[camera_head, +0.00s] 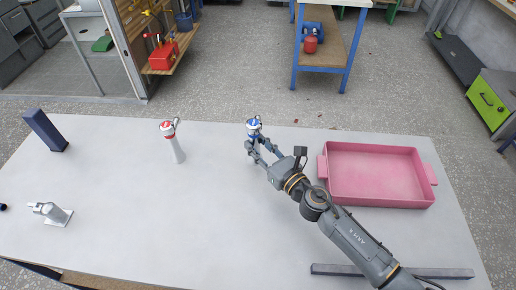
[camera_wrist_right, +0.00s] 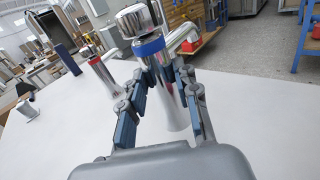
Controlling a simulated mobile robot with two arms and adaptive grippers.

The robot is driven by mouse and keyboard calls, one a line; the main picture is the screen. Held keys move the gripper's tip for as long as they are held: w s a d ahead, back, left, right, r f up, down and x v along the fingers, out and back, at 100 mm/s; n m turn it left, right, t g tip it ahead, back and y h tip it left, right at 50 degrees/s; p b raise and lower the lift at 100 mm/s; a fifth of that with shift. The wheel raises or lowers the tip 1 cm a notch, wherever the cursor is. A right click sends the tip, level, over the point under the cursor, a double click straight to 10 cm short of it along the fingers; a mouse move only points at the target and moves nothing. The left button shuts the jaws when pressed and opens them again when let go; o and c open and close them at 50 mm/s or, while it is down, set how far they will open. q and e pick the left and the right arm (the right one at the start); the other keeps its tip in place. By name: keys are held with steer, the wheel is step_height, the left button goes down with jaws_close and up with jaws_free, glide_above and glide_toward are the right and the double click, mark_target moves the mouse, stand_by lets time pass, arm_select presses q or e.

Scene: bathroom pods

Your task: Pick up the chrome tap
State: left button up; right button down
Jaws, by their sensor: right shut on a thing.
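A chrome tap with a blue band (camera_head: 254,125) is upright near the far edge of the table, left of the pink tray. It shows large in the right wrist view (camera_wrist_right: 151,48), with a shiny cap, a spout to the right and a chrome body. My right gripper (camera_head: 256,146) is shut on this tap, one finger on each side of its body, also in the right wrist view (camera_wrist_right: 162,97). I cannot tell whether its base touches the table. A similar tap with a red band (camera_head: 174,144) stands to the left.
A pink tray (camera_head: 376,199) is empty at the right. A grey bar (camera_head: 440,273) lies near the front edge. A dark blue block (camera_head: 44,131) and a silver fitting on a plate (camera_head: 50,212) are at the left. The white table's (camera_head: 190,220) middle is clear.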

arm_select(q)
step_height(320, 180, up, 4)
steer(key=p, duration=0.3)
steer(key=shift+r, duration=0.25)
arm_select(e)
steer(key=s+r, duration=0.9)
steer(key=s, duration=0.4)
steer(key=shift+s+d+r, duration=0.2)
steer(key=shift+s+d, duration=0.1)
steer(key=shift+d, duration=0.15)
arm_select(q)
steer(key=shift+f, duration=0.1)
arm_select(e)
steer(key=shift+f, duration=0.1)
arm_select(q)
step_height(320, 180, down, 11)
steer(key=b, duration=1.1)
steer(key=shift+f, duration=0.2)
arm_select(e)
steer(key=shift+w+a+f, duration=0.15)
steer(key=shift+w+f, duration=1.9)
steer(key=shift+w, duration=0.3)
steer(key=shift+w+a+f, duration=0.2)
steer(key=shift+w+f, duration=1.9)
steer(key=shift+w, duration=0.2)
steer(key=shift+w+a+f, duration=0.15)
steer(key=shift+w+f, duration=1.9)
steer(key=shift+w, duration=0.3)
